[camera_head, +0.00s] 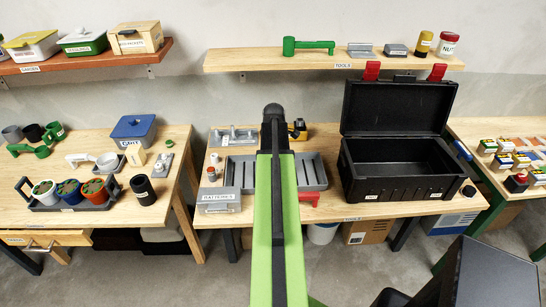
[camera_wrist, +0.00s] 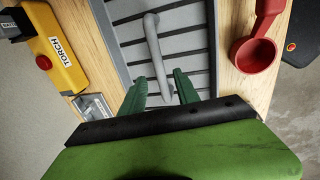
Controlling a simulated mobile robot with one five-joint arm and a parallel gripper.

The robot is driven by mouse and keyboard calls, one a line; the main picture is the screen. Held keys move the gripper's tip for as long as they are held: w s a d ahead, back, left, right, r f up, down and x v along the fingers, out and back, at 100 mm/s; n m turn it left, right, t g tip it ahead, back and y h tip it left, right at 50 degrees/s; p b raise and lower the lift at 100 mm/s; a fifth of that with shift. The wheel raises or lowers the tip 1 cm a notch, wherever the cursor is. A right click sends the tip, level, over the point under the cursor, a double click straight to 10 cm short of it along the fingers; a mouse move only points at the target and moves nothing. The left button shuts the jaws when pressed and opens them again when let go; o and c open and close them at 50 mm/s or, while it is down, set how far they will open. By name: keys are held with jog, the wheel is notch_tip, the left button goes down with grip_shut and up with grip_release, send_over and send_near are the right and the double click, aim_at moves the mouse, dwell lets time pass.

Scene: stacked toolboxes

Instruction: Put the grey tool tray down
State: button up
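The grey tool tray (camera_head: 238,172) appears to rest on the middle table, left of the black toolbox. My green arm crosses in front of it and hides its middle. In the wrist view the tray (camera_wrist: 195,48) shows dark dividing slots and a grey bar handle (camera_wrist: 157,50). My gripper (camera_wrist: 160,77) has its two green fingers apart, with the near end of the handle between them. I see gaps beside the handle, so the fingers look open. My gripper is hidden in the head view.
The open black toolbox (camera_head: 400,185) stands right of the tray. A red scoop (camera_wrist: 254,55) and a yellow torch box (camera_wrist: 55,52) flank the tray. The batteries box (camera_head: 219,200) sits at its front left. A tool shelf (camera_head: 300,61) hangs behind.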

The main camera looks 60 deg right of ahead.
notch_tip(320, 180, up, 6)
jog(key=a+p, duration=0.1)
jog(key=p, duration=0.3)
jog(key=shift+s, duration=0.4)
jog(key=shift+r, duration=0.1)
jog(key=w+a+m, duration=0.1)
jog(key=w+a, duration=0.4)
jog(key=a, duration=0.3)
jog(key=w+a+m+y, duration=0.1)
jog(key=w+a, duration=0.4)
jog(key=a, duration=0.3)
jog(key=w+a+m, duration=0.1)
jog(key=w+a, duration=0.4)
jog(key=a, duration=0.4)
jog(key=w+a+m+g, duration=0.1)
jog(key=a+m, duration=0.3)
jog(key=a, duration=2.7)
jog(key=shift+f+y, duration=0.25)
jog(key=shift+y, duration=0.15)
jog(key=shift+a+f, duration=0.1)
